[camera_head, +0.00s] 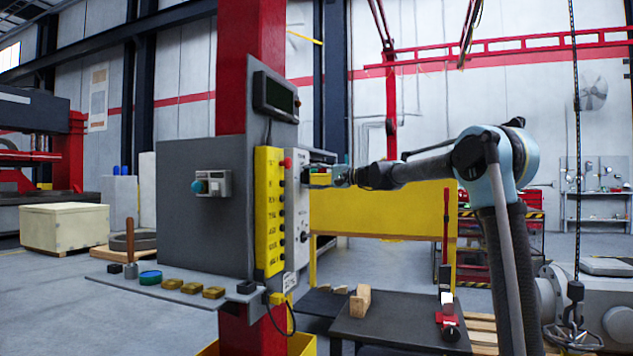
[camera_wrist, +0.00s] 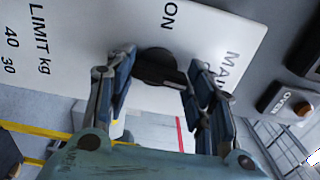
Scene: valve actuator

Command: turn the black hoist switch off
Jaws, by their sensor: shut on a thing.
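The black switch (camera_wrist: 157,66) is a dark rotary knob on a white panel in the wrist view, near the printed words "ON" and "MA…", which is partly cut off. My gripper (camera_wrist: 163,73) has a finger on either side of it and is shut on it. The fingers cover parts of the knob's sides, and I cannot tell exactly where its handle points. In the head view my gripper (camera_head: 333,177) reaches left to the upper part of the control column; the switch cannot be made out there.
The white panel (camera_wrist: 70,40) carries a "LIMIT kg" scale. A grey box with a labelled button (camera_wrist: 290,103) sits to the right. In the head view a yellow button strip (camera_head: 269,212) and a grey shelf (camera_head: 215,290) with small items flank the column. A dark table (camera_head: 395,318) stands below my arm.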

